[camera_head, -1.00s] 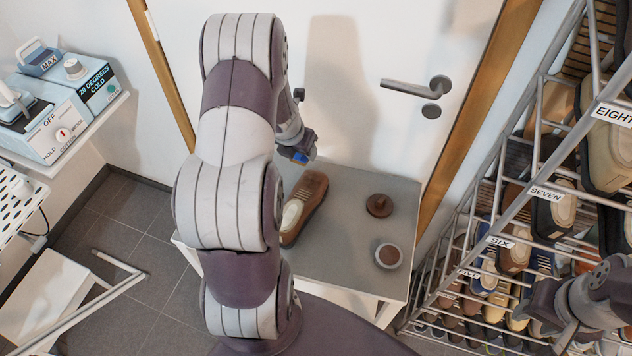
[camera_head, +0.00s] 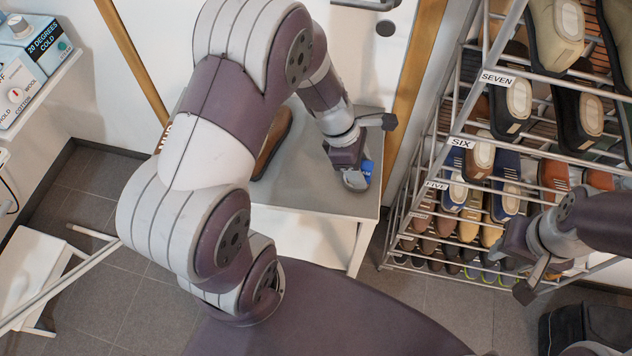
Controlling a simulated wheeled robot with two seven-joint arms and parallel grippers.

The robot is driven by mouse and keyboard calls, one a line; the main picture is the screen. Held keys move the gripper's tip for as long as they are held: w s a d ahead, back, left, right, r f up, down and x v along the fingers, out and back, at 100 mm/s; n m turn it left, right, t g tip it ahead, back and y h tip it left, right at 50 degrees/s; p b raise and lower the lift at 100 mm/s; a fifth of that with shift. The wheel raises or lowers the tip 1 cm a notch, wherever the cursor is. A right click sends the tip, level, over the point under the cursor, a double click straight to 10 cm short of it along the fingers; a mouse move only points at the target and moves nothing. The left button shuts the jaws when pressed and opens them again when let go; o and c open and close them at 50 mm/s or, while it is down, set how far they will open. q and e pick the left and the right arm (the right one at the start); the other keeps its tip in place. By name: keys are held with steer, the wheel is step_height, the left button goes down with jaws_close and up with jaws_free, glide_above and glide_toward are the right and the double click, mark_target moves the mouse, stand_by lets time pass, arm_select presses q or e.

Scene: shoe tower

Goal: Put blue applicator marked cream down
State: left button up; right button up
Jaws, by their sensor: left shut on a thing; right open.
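My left gripper (camera_head: 354,180) reaches down over the right part of the grey table (camera_head: 300,195). It is shut on the blue applicator (camera_head: 367,169), of which only a small blue piece shows beside the fingers. I cannot tell whether the applicator touches the table. The open cream tin and its brown lid are hidden behind my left arm and gripper. A brown shoe (camera_head: 272,147) lies on the table, partly covered by my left arm. My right gripper (camera_head: 527,283) is open and empty in front of the shoe rack.
The shoe rack (camera_head: 468,140) with labelled tiers and several shoes stands on the right, close to the table. A door is behind the table. A white shelf with devices (camera_head: 42,45) is at the far left. A black box (camera_head: 585,330) is at the lower right.

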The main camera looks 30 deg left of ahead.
arm_select(q)
steer(key=a+f, duration=0.2)
steer(key=a, duration=0.1)
steer(key=a+f, duration=0.2)
steer(key=a, duration=0.2)
steer(key=a+f+b, duration=0.1)
steer(key=a+f, duration=0.2)
steer(key=a, duration=0.1)
steer(key=shift+w+a, duration=0.15)
steer(key=shift+w, duration=0.2)
steer(key=shift+f, duration=1.95)
steer(key=shift+b, duration=0.3)
